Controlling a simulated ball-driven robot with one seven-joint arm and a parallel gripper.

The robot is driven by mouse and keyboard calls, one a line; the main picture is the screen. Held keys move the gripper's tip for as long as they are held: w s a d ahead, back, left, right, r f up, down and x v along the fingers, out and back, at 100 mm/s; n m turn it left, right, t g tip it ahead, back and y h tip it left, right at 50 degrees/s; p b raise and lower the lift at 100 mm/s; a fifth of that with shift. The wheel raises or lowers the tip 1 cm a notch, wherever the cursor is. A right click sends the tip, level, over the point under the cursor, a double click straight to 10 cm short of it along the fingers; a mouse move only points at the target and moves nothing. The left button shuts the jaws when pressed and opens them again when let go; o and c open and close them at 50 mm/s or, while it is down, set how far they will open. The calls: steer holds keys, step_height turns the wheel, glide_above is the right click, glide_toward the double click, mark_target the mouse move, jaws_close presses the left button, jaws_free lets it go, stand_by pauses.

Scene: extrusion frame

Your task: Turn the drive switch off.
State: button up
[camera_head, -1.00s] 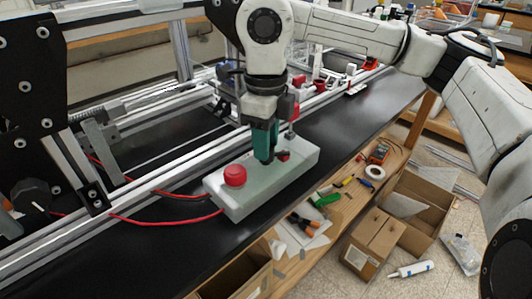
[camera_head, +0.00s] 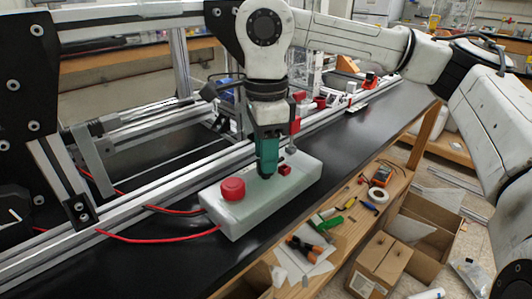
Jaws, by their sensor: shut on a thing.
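A pale grey-green control box (camera_head: 245,215) lies on the black bench top. A round red button (camera_head: 233,189) stands at its left end, and a small red part (camera_head: 286,170) sits right of my gripper. My gripper (camera_head: 266,173) points straight down over the middle of the box, its teal fingers close together at the top face. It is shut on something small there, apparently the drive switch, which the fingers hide. I cannot see which way the switch is set.
Metal rails (camera_head: 140,190) of the extrusion frame run behind the box. Red wires (camera_head: 160,240) reach the box from the left. The black bench (camera_head: 370,125) is clear to the right. Tools and a cardboard box (camera_head: 380,265) lie lower, in front.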

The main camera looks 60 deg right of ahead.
stand_by(0.4)
steer(key=o, duration=1)
steer(key=shift+o, duration=0.2)
steer(key=shift+r, duration=0.1)
step_height(320, 180, up, 11)
steer(key=p, duration=0.1)
steer(key=shift+f, duration=0.2)
